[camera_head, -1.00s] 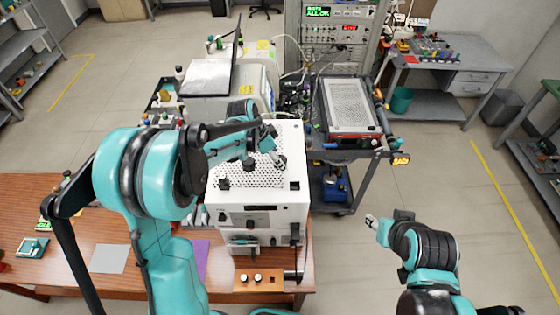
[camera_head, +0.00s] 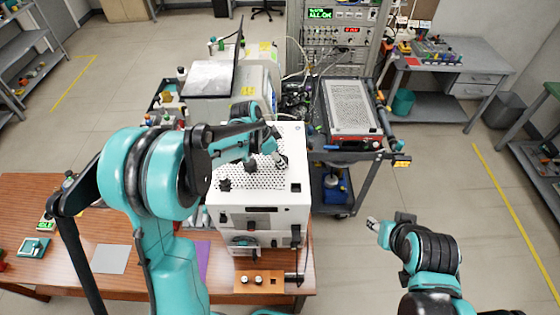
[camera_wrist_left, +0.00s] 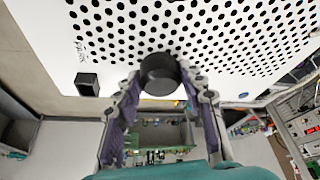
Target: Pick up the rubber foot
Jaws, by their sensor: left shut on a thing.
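The rubber foot (camera_wrist_left: 158,74) is a short black cylinder between my left fingertips in the left wrist view. My left gripper (camera_wrist_left: 160,82) is shut on it from both sides. The foot is at the edge of the white perforated panel (camera_wrist_left: 220,55); I cannot tell whether it touches the panel. In the head view my left gripper (camera_head: 279,157) is over the top of the white box (camera_head: 262,216), partly hidden by its own wrist. My right gripper (camera_head: 372,223) is away to the right over the floor, too small to judge.
Another black foot (camera_head: 224,184) stands on the box's left side. A dark square piece (camera_head: 296,187) is at its right edge. A wooden table (camera_head: 55,215) holds the box. A cart with a red-fronted instrument (camera_head: 350,108) stands right behind. Floor at right is clear.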

